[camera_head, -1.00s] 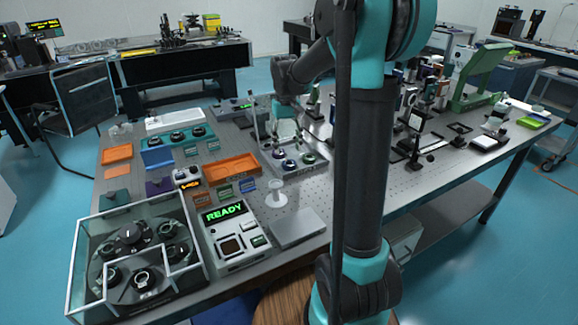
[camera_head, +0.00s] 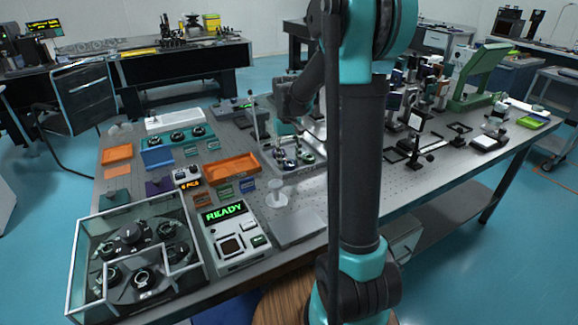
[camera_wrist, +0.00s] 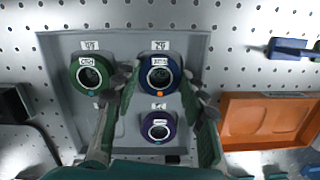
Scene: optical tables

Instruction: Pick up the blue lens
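The blue lens (camera_wrist: 161,73), a dark blue ring with a white label and an orange mark, sits in the grey tray (camera_wrist: 60,50) at the upper middle of the wrist view. My gripper (camera_wrist: 161,76) is open, with a green-grey finger on each side of the blue lens. I cannot tell whether the fingers touch it. A green lens (camera_wrist: 89,74) sits to the left in the tray, and a purple lens (camera_wrist: 158,127) sits below, between the fingers. In the head view, the lenses are small and partly hidden by my gripper.
An orange tray (camera_wrist: 262,118) lies right of the grey tray, with a blue object (camera_wrist: 290,47) above it. In the head view, a white pedestal (camera_head: 277,193) and a READY device (camera_head: 232,236) stand in front. A thin upright post (camera_head: 256,122) stands near my gripper.

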